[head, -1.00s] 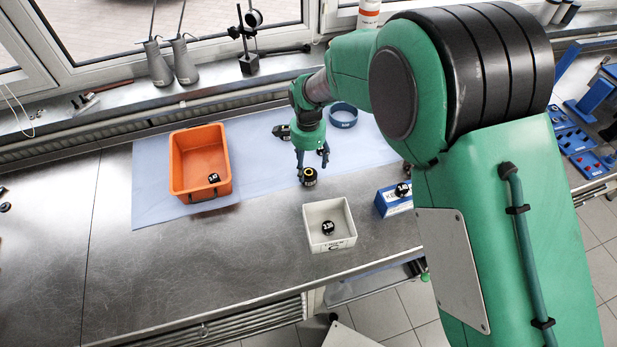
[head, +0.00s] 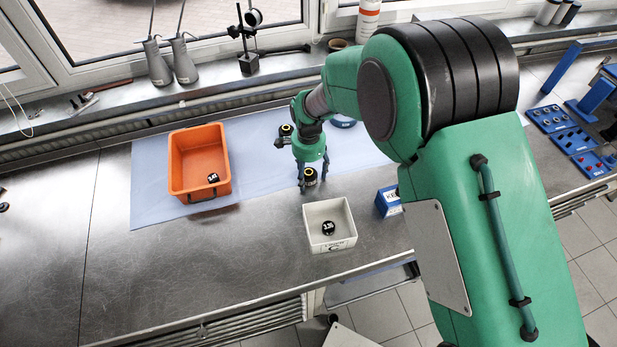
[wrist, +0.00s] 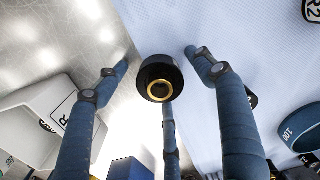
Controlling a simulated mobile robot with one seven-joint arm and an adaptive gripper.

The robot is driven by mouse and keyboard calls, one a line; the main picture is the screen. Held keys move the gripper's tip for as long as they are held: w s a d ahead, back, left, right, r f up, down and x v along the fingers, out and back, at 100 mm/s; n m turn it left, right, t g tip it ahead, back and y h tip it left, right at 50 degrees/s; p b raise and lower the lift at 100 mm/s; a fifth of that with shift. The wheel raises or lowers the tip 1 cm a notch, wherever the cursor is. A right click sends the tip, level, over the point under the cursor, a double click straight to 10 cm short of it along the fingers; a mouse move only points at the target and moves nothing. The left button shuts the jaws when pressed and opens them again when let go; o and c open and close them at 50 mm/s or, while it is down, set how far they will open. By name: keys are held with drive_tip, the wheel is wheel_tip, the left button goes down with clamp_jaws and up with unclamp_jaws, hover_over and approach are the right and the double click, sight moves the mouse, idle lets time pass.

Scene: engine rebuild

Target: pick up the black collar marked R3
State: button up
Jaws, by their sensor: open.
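A black collar (head: 310,174) with a brass-coloured bore stands on the bench by the front edge of the pale blue mat. In the wrist view the collar (wrist: 150,70) lies between my fingertips, its bore facing the camera. No marking on it can be read, so I cannot tell whether it is R3. My gripper (head: 313,182) is open, pointing down over the collar; its blue fingers (wrist: 157,62) are spread around it with visible gaps at left and right. Another black piece marked R2 (wrist: 312,10) shows at the top right of the wrist view.
An orange bin (head: 172,165) holding a black piece (head: 213,177) stands left. A white bin (head: 314,241) holding a black piece (head: 328,228) is just in front of my gripper. A blue box (head: 388,203) is to the right, a blue ring (wrist: 291,124) behind. Bench front left is clear.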

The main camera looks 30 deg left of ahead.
idle(0.5)
drive_tip(key=c, duration=1.7)
drive_tip(key=shift+r, duration=0.1)
drive_tip(key=shift+r+p, duration=0.65)
drive_tip(key=shift+r, duration=4.35)
